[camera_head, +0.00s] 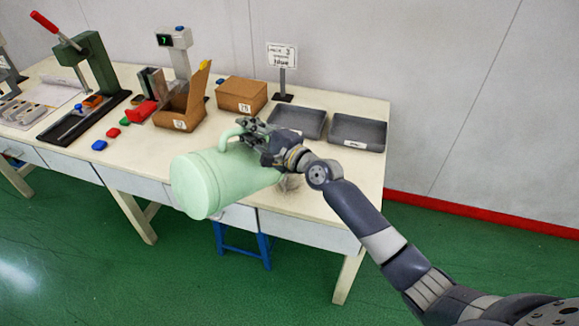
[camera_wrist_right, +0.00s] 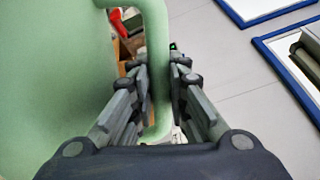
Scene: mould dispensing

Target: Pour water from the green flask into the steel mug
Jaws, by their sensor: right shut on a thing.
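The green flask (camera_head: 215,181) is a large pale green cylinder with a side handle. It is tilted nearly onto its side in front of the table, with one round end toward the lower left. My right gripper (camera_head: 262,138) is shut on its handle. In the right wrist view, the flask's body (camera_wrist_right: 50,80) fills the left side and the handle (camera_wrist_right: 157,60) passes between the fingers of my right gripper (camera_wrist_right: 160,95). I cannot make out the steel mug; a small, unclear shape shows just beyond the flask, partly hidden. My left gripper is out of view.
The pale table (camera_head: 345,183) holds an open cardboard box (camera_head: 182,117), a closed box (camera_head: 241,95), two dark trays (camera_head: 357,131) (camera_head: 297,121), a sign and a green press (camera_head: 97,65). A blue stool (camera_head: 243,246) stands below. Green floor is clear at right.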

